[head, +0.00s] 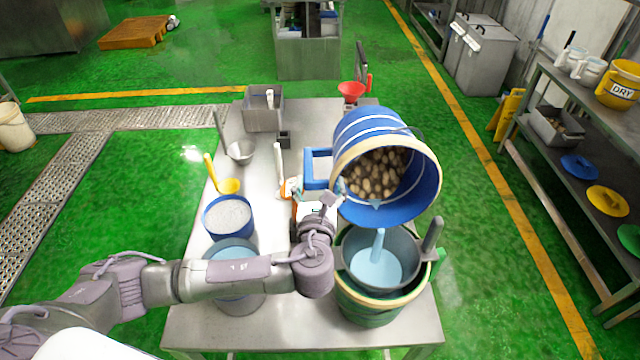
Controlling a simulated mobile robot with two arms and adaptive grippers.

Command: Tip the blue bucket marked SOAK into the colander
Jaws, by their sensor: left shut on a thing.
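The blue bucket (368,128) with white bands hangs tilted above the table's right side, its mouth facing the camera and slightly down. Many brown, potato-like pieces (378,172) lie inside it. No SOAK marking shows. My left gripper (330,200) is at the bucket's left rim, shut on it. Below the bucket is a dark grey round vessel (412,278), probably the colander, with a grey handle (433,234). It sits in the mouth of a green bucket (368,318). A light blue scoop-like thing (376,262) is inside it. My right gripper is not in view.
On the steel table (205,325) stand a blue tub of whitish contents (229,216), another blue tub partly behind my arm, a yellow ladle (228,186), a metal bowl (240,152), a steel bin (264,112) and a red funnel (351,91). A shelf (572,205) is at right.

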